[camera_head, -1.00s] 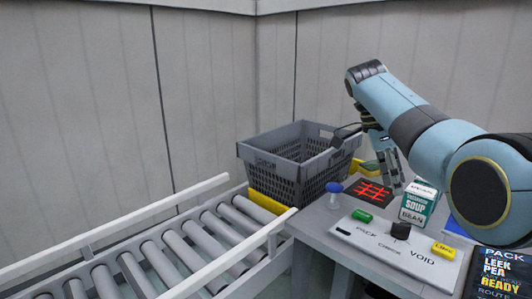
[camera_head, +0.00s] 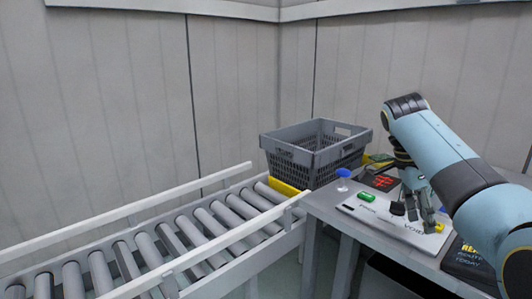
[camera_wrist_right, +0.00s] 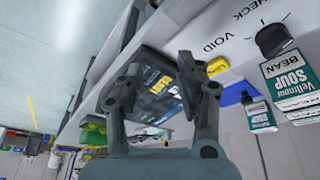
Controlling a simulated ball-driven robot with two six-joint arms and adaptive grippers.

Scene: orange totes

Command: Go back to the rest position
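My right gripper (camera_head: 424,212) hangs from the blue-grey arm over the near right part of the white control panel (camera_head: 378,222), close to the yellow button (camera_head: 438,227). In the right wrist view my right gripper (camera_wrist_right: 160,68) has its fingers apart, with nothing held between them. The dark sign (camera_wrist_right: 162,90) shows behind the gap. My left gripper is not in view.
A grey crate (camera_head: 290,152) stands at the table's back left, beside the roller conveyor (camera_head: 205,228). The panel has a green button (camera_head: 366,196) and a dark knob (camera_head: 397,208). Air above the conveyor is clear.

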